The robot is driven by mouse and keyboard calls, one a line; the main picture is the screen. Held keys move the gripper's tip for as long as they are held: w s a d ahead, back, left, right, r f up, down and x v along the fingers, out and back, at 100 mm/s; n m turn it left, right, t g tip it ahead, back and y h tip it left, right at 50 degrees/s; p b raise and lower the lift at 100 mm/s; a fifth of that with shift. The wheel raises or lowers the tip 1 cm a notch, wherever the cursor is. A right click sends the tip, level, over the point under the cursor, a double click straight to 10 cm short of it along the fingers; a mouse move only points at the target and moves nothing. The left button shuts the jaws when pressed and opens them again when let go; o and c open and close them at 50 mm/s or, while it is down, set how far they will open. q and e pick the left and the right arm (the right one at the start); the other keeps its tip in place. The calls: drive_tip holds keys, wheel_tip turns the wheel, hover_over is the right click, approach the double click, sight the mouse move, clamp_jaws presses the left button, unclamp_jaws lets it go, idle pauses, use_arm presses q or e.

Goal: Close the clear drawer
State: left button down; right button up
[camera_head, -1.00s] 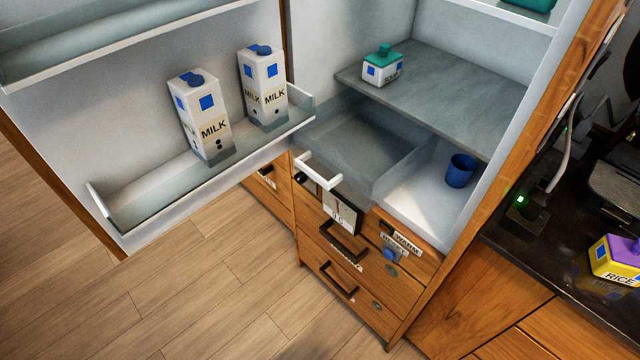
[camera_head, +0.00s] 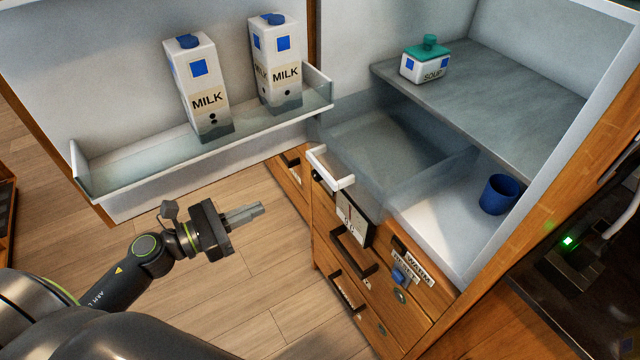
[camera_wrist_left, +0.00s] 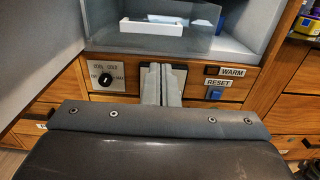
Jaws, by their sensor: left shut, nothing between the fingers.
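The clear drawer (camera_head: 375,160) sits low in the open fridge, under the grey shelf, and is pulled out past the shelf's front edge. Its white handle (camera_head: 330,168) is at its front left end. In the left wrist view, the drawer's see-through front (camera_wrist_left: 150,45) is ahead at the top, with a white bar (camera_wrist_left: 165,28) behind it. My left gripper (camera_head: 262,209) is shut and empty, left of the handle and apart from it, over the floor. Its fingers (camera_wrist_left: 161,72) point toward the cabinet front in the wrist view. My right gripper is not in view.
The open fridge door carries two milk cartons (camera_head: 200,88) on its rack (camera_head: 140,165). A soup container (camera_head: 425,65) stands on the grey shelf (camera_head: 490,95). A blue cup (camera_head: 498,194) is right of the drawer. Wooden drawers with dark handles (camera_head: 352,252) are below.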

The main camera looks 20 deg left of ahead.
use_arm(q)
drive_tip(key=w, duration=0.1)
drive_tip(key=p, duration=0.6)
approach(323, 177)
drive_tip(key=x, duration=0.5)
drive_tip(key=shift+w+d, duration=0.1)
drive_tip(key=shift+d, duration=0.05)
drive_tip(key=shift+w+d+f, duration=0.2)
drive_tip(key=shift+w+d, duration=0.3)
drive_tip(key=shift+w, duration=0.15)
drive_tip(key=b+x, duration=0.5)
drive_tip(key=x, duration=1.7)
drive_tip(key=shift+s+a, duration=0.1)
